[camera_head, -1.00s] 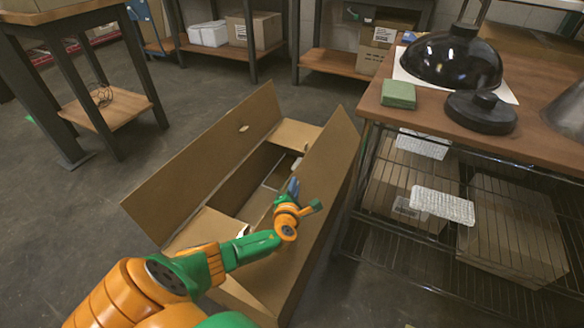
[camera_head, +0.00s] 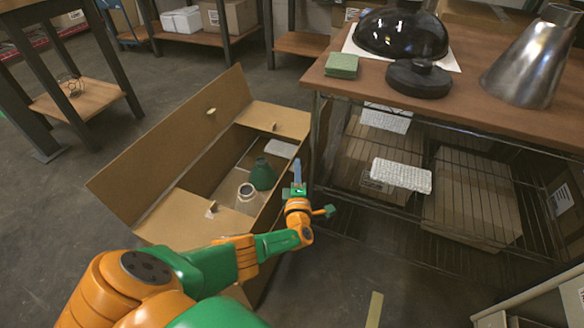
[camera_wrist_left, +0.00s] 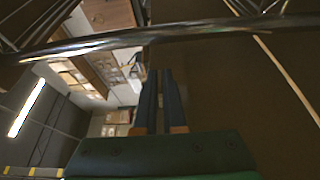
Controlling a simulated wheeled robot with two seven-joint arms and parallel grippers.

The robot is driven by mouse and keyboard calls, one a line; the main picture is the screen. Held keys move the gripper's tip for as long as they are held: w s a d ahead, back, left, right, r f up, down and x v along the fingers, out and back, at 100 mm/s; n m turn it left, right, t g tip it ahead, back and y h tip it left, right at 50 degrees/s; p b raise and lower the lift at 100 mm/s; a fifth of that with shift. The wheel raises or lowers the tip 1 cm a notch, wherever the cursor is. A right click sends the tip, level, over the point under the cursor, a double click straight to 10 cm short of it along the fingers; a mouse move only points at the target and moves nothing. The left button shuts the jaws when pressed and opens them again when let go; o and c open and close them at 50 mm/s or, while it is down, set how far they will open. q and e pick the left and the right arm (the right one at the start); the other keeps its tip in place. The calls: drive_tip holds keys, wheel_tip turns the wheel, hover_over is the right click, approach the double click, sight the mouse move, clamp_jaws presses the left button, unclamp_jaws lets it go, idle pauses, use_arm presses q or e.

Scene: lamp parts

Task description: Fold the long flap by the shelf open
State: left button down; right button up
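The open cardboard box (camera_head: 168,219) stands on the floor beside the shelf table. Its long flap away from the shelf (camera_head: 170,150) stands up and leans outward. The long flap by the shelf is not clearly visible; that side of the box is open above and partly hidden by my left arm. My left gripper (camera_head: 297,172) is at the shelf-side edge of the box, fingers pointing away from me. In the left wrist view its two fingers (camera_wrist_left: 160,100) lie close together with nothing seen held between them. My right gripper is not in view.
The shelf table (camera_head: 450,95) with wire racks (camera_head: 450,215) stands close right of the box. It carries a black dome (camera_head: 400,32), a metal shade (camera_head: 530,60) and a green block (camera_head: 342,65). Inside the box are a green cone (camera_head: 263,174) and a white-rimmed part (camera_head: 246,191).

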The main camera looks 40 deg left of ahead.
use_arm(q)
drive_tip(key=shift+w+d+f, duration=0.1)
drive_tip(key=shift+w+d, duration=0.05)
drive_tip(key=shift+d, duration=0.5)
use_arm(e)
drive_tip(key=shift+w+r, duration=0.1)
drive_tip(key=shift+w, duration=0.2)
use_arm(q)
drive_tip(key=c, duration=1)
unclamp_jaws()
drive_tip(key=shift+f, duration=0.1)
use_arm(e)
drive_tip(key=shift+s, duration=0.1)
use_arm(q)
drive_tip(key=p+v, duration=0.3)
drive_tip(key=v, duration=0.4)
drive_tip(key=shift+d, duration=0.1)
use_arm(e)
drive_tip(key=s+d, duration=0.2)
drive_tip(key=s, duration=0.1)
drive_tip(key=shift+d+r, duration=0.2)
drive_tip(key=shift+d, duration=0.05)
